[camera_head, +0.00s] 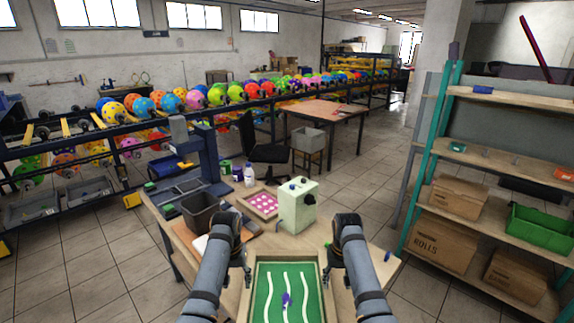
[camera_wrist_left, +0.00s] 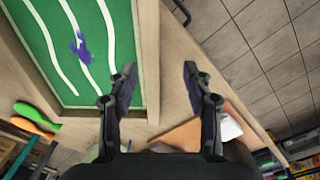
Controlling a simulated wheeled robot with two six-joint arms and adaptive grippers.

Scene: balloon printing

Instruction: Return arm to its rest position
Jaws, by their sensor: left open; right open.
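My left gripper (camera_head: 247,277) is beside the left rim of the green board in the head view. In the left wrist view the left gripper (camera_wrist_left: 157,78) has its two fingers spread apart with nothing between them, over the wooden frame and table edge. My right gripper (camera_head: 329,274) is at the right rim of the board; its fingers are small and partly hidden by its arm. The green board (camera_head: 268,307) has white wavy lines and a wooden frame. A small purple-blue piece (camera_head: 287,299) lies on it, and it also shows in the left wrist view (camera_wrist_left: 79,45).
On the table (camera_head: 226,285) stand a pale green box-shaped device (camera_head: 297,206), a dark bin (camera_head: 199,212) and a tray with pink dots (camera_head: 262,204). A shelf with cartons (camera_head: 443,246) stands at right. Orange and green handles (camera_wrist_left: 35,117) lie beside the board.

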